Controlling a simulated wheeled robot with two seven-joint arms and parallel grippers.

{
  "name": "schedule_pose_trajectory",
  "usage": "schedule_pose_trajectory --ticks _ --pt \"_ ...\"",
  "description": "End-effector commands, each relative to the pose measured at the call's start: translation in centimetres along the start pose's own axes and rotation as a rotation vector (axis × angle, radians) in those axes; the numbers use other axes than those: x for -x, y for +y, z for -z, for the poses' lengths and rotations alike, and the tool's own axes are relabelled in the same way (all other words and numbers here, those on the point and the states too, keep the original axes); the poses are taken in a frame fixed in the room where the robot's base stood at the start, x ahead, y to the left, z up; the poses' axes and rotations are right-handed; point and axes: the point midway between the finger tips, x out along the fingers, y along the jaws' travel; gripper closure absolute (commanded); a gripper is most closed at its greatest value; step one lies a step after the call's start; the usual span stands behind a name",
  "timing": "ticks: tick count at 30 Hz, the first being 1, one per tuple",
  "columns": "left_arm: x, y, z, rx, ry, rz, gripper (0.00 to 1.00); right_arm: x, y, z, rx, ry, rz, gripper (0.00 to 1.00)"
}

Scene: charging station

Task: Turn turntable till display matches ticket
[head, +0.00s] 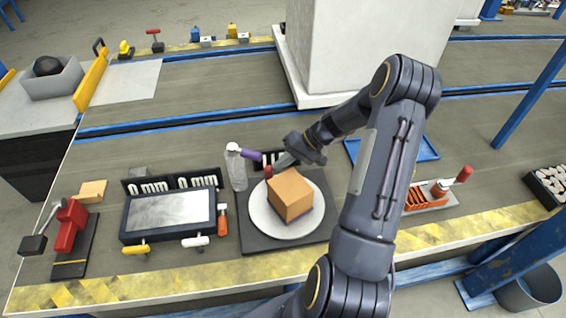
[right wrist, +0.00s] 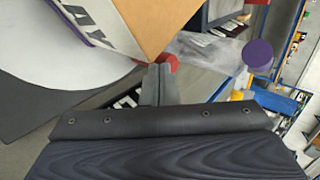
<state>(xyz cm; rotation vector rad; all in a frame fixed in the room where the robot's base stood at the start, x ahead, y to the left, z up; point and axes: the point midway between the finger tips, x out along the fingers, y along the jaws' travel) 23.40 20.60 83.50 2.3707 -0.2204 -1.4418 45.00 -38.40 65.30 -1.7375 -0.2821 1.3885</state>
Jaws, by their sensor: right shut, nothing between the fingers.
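The turntable is a white disc (head: 262,222) on a dark square base (head: 257,243), and its edge shows in the right wrist view (right wrist: 60,85). My right gripper (head: 272,168) is shut and empty at the disc's back edge, close behind the box. A red knob (right wrist: 172,64) is beside its fingertips; contact is unclear. Black panels reading "0 mm" (head: 172,183) stand left. Another black panel (head: 246,158) behind the disc is partly hidden. I cannot identify the ticket.
A grey bottle-like thing (head: 235,168) with a purple part stands behind the disc. A black-framed screen (head: 168,213) and a red clamp-like tool (head: 70,225) are left. An orange rack (head: 426,197) and blue tray (head: 420,149) are right. A large white block (head: 350,45) stands behind.

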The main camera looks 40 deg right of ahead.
Motion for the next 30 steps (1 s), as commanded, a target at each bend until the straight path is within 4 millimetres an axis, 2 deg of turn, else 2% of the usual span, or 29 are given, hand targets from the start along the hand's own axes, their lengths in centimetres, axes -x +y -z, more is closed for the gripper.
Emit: schedule_pose_trajectory --ticks 14,30 --pt "-0.2 -0.1 -0.1 0.0 0.0 0.0 0.64 -0.6 -0.5 0.0 0.056 -0.059 0.0 1.0" --pt "-0.7 -0.3 -0.4 0.0 0.0 0.0 0.64 -2.2 -2.0 -0.4 0.232 -0.247 0.0 1.0"
